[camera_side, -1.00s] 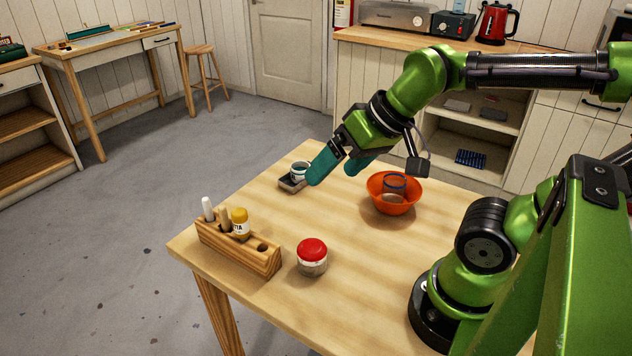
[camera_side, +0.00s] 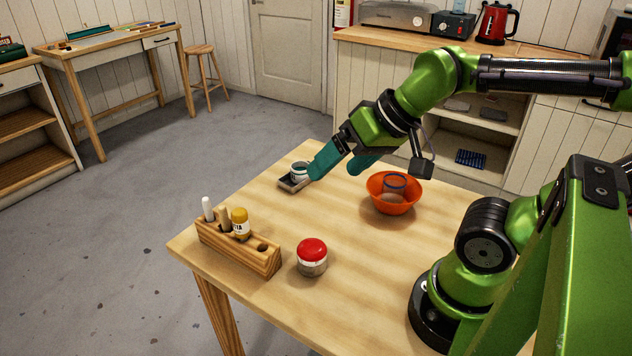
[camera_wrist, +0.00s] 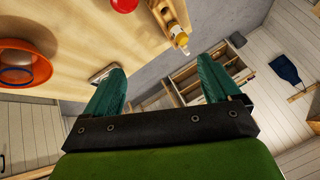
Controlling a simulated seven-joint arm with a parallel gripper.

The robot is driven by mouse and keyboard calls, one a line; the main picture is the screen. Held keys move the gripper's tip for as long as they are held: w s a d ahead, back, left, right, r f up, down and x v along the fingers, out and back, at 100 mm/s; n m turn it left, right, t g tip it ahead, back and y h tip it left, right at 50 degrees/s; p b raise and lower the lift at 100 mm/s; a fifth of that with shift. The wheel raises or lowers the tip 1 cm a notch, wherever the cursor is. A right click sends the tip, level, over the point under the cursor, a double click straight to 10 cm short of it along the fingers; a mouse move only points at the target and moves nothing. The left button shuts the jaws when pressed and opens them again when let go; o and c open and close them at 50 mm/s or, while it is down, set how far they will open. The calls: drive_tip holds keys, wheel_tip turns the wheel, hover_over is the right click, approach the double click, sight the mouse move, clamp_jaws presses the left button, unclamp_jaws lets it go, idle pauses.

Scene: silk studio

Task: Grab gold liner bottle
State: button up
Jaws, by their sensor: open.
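The gold-capped bottle (camera_side: 240,223) stands upright in a slot of the wooden holder (camera_side: 262,262) at the table's front left. In the wrist view the bottle (camera_wrist: 180,38) shows near the top, ahead of and between the fingers. My gripper (camera_side: 338,160) has two teal fingers, spread apart with nothing between them. It hangs above the far part of the table, well apart from the bottle. In the wrist view my gripper (camera_wrist: 160,85) is open too. The bottle's lower part is hidden by the holder.
A red-lidded jar (camera_side: 312,258) stands right of the holder. An orange bowl (camera_side: 392,200) holds a blue-rimmed jar. The table's middle is clear.

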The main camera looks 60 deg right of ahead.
drive_tip(key=c, duration=0.4)
drive_tip(key=shift+c, duration=0.2)
drive_tip(key=n+g+h, duration=0.1)
drive_tip(key=g+h, duration=0.2)
approach(240, 223)
drive_tip(key=x, duration=0.8)
drive_tip(key=d+x, duration=0.1)
drive_tip(key=x, duration=0.3)
drive_tip(key=shift+w+r, duration=0.15)
drive_tip(key=shift+w, duration=0.15)
